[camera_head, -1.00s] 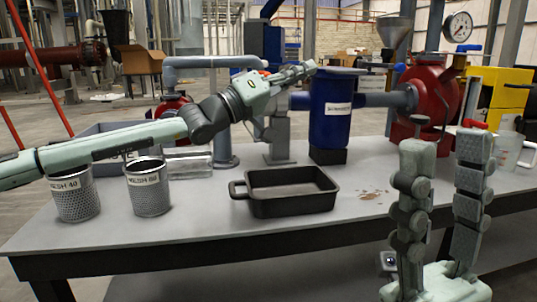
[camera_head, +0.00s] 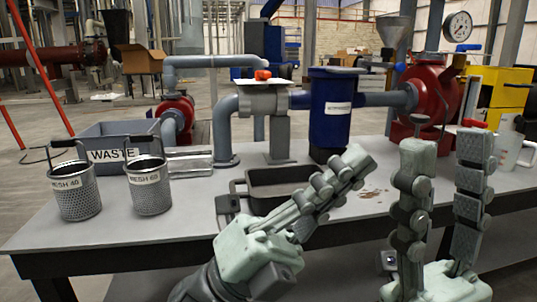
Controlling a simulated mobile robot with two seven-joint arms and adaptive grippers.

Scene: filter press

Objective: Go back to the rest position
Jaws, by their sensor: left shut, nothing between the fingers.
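My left gripper (camera_head: 352,164) is in the lower middle of the head view, in front of the black tray. Its fingers are closed together, point up and to the right, and hold nothing. My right gripper (camera_head: 446,150) stands upright at the lower right, its two fingers apart and nothing between them. The black tray (camera_head: 262,177) rests on the grey table (camera_head: 130,235); my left gripper hides its front and right parts.
Two mesh baskets (camera_head: 76,192) (camera_head: 148,188) stand at the left, before a grey waste bin (camera_head: 125,138). A blue filter housing (camera_head: 332,110), a red pump (camera_head: 432,90) and grey pipes line the table's back. A clear jug (camera_head: 508,150) stands at the right. Brown bits lie right of the tray.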

